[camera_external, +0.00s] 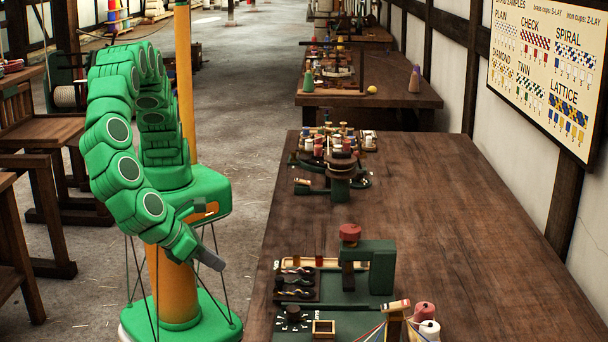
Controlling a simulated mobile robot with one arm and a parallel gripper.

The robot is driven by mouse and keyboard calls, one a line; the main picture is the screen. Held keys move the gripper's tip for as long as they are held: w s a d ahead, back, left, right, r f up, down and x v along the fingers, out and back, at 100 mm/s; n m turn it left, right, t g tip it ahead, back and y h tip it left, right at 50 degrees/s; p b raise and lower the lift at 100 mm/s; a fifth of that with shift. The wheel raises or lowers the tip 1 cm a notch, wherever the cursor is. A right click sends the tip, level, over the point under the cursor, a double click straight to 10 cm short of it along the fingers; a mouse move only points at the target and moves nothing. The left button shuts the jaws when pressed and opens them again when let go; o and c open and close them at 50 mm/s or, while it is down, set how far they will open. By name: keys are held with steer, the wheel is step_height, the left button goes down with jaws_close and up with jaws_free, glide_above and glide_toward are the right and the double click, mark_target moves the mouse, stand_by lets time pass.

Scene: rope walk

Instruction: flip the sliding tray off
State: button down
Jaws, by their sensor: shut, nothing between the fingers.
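My gripper (211,260) is shut and empty. It points down and to the right, in the air just left of the long table's near-left edge. On that table stands a green device with a red-brown knob (350,232) on top. A narrow light-wood tray (292,264) lies at its left, behind a dark rack with twisted pieces (295,282). A small square wooden box (324,329) sits in front, beside a dark dial (291,317). I cannot tell which of these is the sliding tray. My gripper is apart from all of them.
Red and white spools (424,312) and a wooden block with coloured cords stand at the table's near edge. A braiding stand (340,178) with bobbins stands farther back. The table's right side (470,230) is bare. A wooden bench (45,135) stands left of my arm.

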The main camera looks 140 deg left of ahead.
glide_toward(308, 293)
steer(key=s+f, duration=0.1)
steer(key=s+d, duration=0.1)
steer(key=s, duration=0.1)
steer(key=s+d+f, duration=0.1)
steer(key=s, duration=0.1)
steer(key=shift+s+d+f, duration=0.1)
steer(key=shift+d+f, duration=0.1)
steer(key=shift+f, duration=0.15)
steer(key=shift+w+a, duration=0.3)
steer(key=shift+a, duration=0.5)
steer(key=w+a, duration=0.7)
steer(key=shift+a, duration=0.15)
